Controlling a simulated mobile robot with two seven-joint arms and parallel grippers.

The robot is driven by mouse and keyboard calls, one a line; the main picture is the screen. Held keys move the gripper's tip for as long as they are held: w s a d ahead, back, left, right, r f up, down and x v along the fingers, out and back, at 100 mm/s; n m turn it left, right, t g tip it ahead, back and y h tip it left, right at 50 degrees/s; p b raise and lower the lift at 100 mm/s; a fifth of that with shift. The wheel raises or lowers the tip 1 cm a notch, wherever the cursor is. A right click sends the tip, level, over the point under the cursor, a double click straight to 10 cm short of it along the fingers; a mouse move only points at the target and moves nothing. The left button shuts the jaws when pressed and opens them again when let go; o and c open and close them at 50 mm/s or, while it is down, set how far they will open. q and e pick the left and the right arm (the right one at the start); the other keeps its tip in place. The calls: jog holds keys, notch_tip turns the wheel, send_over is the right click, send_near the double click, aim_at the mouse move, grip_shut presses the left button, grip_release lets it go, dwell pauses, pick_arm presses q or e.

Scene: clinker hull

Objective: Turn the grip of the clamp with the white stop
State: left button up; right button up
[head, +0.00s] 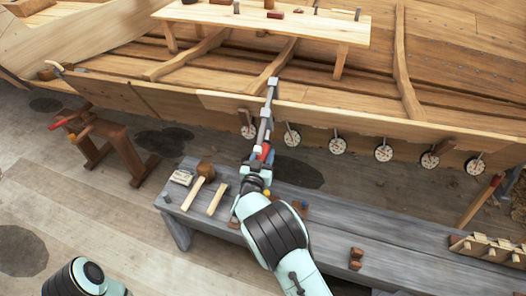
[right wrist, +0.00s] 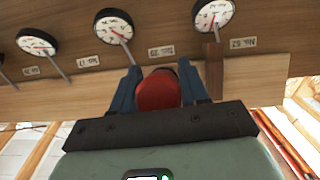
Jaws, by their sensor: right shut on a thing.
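A long grey bar clamp (head: 265,125) runs from the hull's lower plank edge down to my right gripper (head: 258,165) in the head view. Pale pieces sit along its upper bar; I cannot tell which is the white stop. My right gripper shows best in the right wrist view (right wrist: 158,92), with its two blue fingers either side of the rounded red grip (right wrist: 158,90). It is shut on this grip. The far side of the grip is hidden. Part of my left arm shows at the lower left of the head view, but its gripper is out of the picture.
Several round dials (head: 337,146) hang along the hull plank (head: 330,115), close beyond the gripper. The grey bench (head: 320,225) below holds a mallet (head: 205,170), brown blocks (head: 356,257) and a wooden rack (head: 490,248). A brown trestle (head: 115,135) stands left on clear floor.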

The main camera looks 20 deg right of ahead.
jog(key=shift+d+r+n+g+h+p, duration=0.15)
jog(key=shift+n+g+h+p, duration=0.45)
jog(key=shift+n+h+p, duration=0.55)
jog(key=shift+h, duration=0.25)
jog(key=o, duration=1)
jog(key=shift+c, duration=0.2)
jog(key=shift+s, duration=0.15)
jog(key=v, duration=1.3)
jog(key=shift+a+b, duration=0.25)
jog(key=shift+b, duration=0.15)
